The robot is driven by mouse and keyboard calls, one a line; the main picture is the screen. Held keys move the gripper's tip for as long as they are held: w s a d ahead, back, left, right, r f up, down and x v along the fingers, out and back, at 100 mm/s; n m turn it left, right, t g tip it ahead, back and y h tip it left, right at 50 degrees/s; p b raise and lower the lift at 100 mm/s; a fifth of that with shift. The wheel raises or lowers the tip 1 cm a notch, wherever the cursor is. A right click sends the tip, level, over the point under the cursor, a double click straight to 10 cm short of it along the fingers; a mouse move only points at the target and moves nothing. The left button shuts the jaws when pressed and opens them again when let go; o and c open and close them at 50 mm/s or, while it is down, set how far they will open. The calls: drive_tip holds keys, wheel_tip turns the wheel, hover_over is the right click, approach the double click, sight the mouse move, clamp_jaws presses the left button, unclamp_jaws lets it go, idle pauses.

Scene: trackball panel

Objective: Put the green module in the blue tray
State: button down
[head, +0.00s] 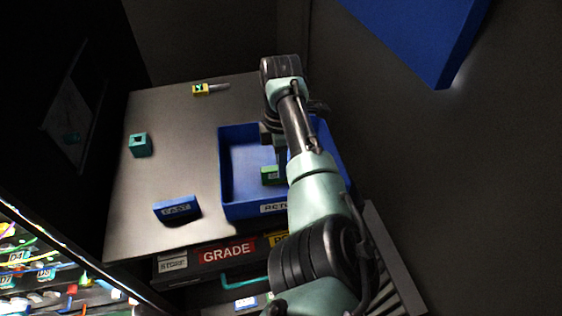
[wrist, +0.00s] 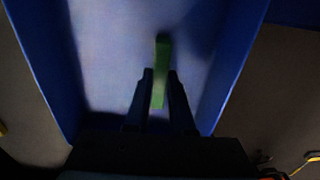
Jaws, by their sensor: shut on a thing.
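The green module (head: 270,175) is a small green block inside the blue tray (head: 237,206), near the tray's front and right of its middle in the head view. In the wrist view the green module (wrist: 161,72) stands out as a narrow green strip between the two dark fingers. My gripper (wrist: 157,78) is shut on it, over the pale floor of the blue tray (wrist: 57,62). I cannot tell whether the module touches the tray floor. My arm hides the tray's right part in the head view.
A blue labelled block (head: 177,209) and a teal block (head: 140,145) sit on the grey top (head: 165,120) left of the tray. A yellow-tagged tool (head: 205,89) lies at the back. Drawers, one marked GRADE (head: 227,251), are below. A blue panel (head: 420,30) hangs upper right.

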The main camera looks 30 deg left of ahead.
drive_tip(key=c, duration=0.8)
unclamp_jaws()
drive_tip(key=shift+f, duration=0.1)
wheel_tip(320, 180, up, 12)
drive_tip(key=shift+r+b, duration=0.15)
drive_tip(key=shift+b, duration=1.1)
